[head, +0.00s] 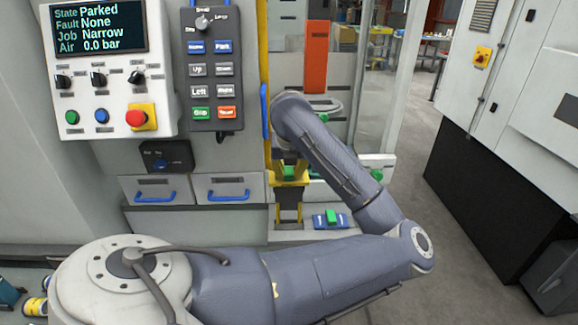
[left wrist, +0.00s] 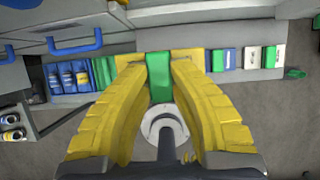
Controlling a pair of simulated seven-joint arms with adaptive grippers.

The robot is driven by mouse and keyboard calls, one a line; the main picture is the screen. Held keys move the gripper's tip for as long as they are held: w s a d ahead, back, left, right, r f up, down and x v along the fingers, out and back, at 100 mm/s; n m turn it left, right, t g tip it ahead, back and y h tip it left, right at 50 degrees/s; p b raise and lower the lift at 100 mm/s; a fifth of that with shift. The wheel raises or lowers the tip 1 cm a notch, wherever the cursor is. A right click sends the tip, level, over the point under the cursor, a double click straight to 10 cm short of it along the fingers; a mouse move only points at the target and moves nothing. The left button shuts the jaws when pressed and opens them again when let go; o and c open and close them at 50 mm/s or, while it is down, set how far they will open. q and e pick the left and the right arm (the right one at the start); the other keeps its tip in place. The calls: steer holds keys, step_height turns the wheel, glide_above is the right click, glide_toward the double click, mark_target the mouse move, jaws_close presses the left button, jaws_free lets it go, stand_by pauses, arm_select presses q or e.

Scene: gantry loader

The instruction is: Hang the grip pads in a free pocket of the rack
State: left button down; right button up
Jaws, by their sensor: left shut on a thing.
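My left gripper (head: 289,200) has yellow fingers and hangs below the end of my left arm in the head view, in front of the wall of the machine. In the left wrist view its fingers (left wrist: 162,66) are closed on the green grip pads (left wrist: 158,76). Only a green strip of the pads shows between the fingers. The rack (left wrist: 232,58) runs across the top of that view, with blue, white and green parts right of the fingers. In the head view a blue and green part (head: 330,218) sits just right of the gripper. My right gripper is not in view.
Two drawers with blue handles (head: 230,188) are left of the gripper. A blue holder with several cylinders (left wrist: 68,76) stands left of the fingers. A control panel (head: 108,70) and a button pendant (head: 212,70) are above. Open floor (head: 400,190) lies to the right.

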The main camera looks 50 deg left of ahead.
arm_select(q)
steer(key=shift+f, duration=0.55)
stand_by(0.9)
glide_above(289, 206)
steer(key=shift+w+a+f, duration=0.1)
steer(key=shift+f, duration=1.7)
steer(key=shift+w+a+f, duration=0.1)
steer(key=shift+f, duration=1.7)
steer(key=shift+f, duration=0.3)
steer(key=shift+f, duration=2.35)
steer(key=shift+f, duration=0.45)
steer(key=shift+f, duration=1.75)
steer(key=shift+f, duration=0.1)
